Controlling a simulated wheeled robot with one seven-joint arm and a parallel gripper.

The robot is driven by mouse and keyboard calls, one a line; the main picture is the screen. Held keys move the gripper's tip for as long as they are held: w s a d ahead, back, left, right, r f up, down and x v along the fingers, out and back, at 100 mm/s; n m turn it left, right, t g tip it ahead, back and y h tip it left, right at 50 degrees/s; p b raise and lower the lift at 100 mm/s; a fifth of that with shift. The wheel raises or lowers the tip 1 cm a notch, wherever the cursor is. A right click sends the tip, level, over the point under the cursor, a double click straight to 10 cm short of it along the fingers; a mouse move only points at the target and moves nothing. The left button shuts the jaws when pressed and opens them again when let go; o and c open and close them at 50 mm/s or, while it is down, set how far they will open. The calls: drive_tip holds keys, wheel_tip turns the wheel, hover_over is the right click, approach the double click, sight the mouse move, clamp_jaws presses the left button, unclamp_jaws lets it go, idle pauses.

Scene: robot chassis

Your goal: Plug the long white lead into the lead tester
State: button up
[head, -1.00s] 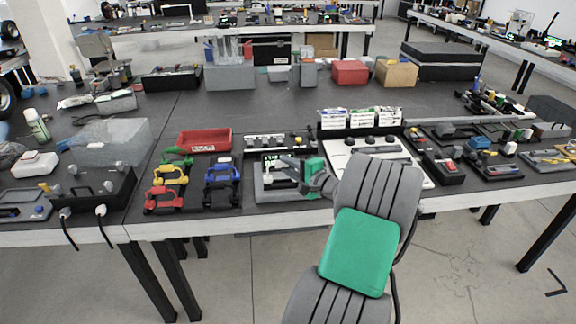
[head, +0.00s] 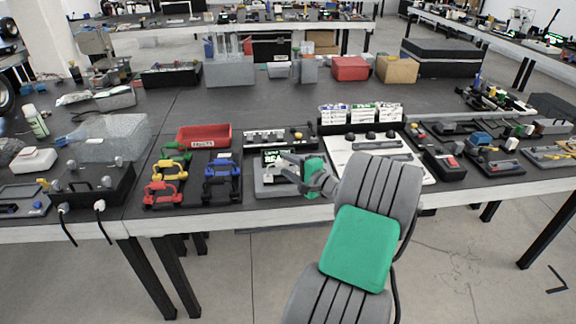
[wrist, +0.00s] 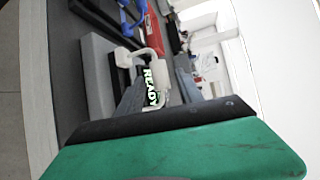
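The lead tester is a grey box (head: 262,186) with a dark display (head: 271,156) at the table's front edge, left of my arm. In the wrist view its display (wrist: 152,85) reads READY in green-white letters. A white bent lead (wrist: 155,42) shows there, one end at a small dark socket on the tester's pale body (wrist: 98,75); how deep it sits I cannot tell. My gripper (head: 284,160) is over the tester. In the wrist view its grey fingers (wrist: 158,88) stand apart on either side of the lead, with a gap visible. The lead's far end is hidden.
Left of the tester are blue (head: 221,172) and red (head: 162,192) handled holders and a red tray (head: 204,136). A white panel (head: 368,153) lies right, behind my arm. A black box (head: 92,186) at left has two cables hanging over the edge.

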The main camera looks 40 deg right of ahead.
drive_tip(key=shift+o, duration=0.2)
drive_tip(key=s+r, duration=0.1)
drive_tip(key=s, duration=0.6)
drive_tip(key=shift+s+r, duration=0.2)
drive_tip(key=shift+s, duration=0.15)
drive_tip(key=shift+w+a, duration=0.1)
drive_tip(key=w+a+r+n+g+y+p, duration=0.15)
drive_tip(key=a+n+g, duration=0.35)
drive_tip(key=a, duration=0.7)
drive_tip(key=w+a+n+g+y+p, duration=0.25)
drive_tip(key=a+n, duration=0.45)
drive_tip(key=a, duration=0.5)
drive_tip(key=s+a+r+n+g+h+p, duration=0.3)
drive_tip(key=s+a+n, duration=0.4)
drive_tip(key=s+a, duration=0.4)
drive_tip(key=s+r+g+p, duration=0.1)
drive_tip(key=s+g, duration=0.1)
drive_tip(key=s, duration=0.1)
drive_tip(key=shift+a+n+h, duration=0.3)
drive_tip(key=shift+a+h, duration=0.1)
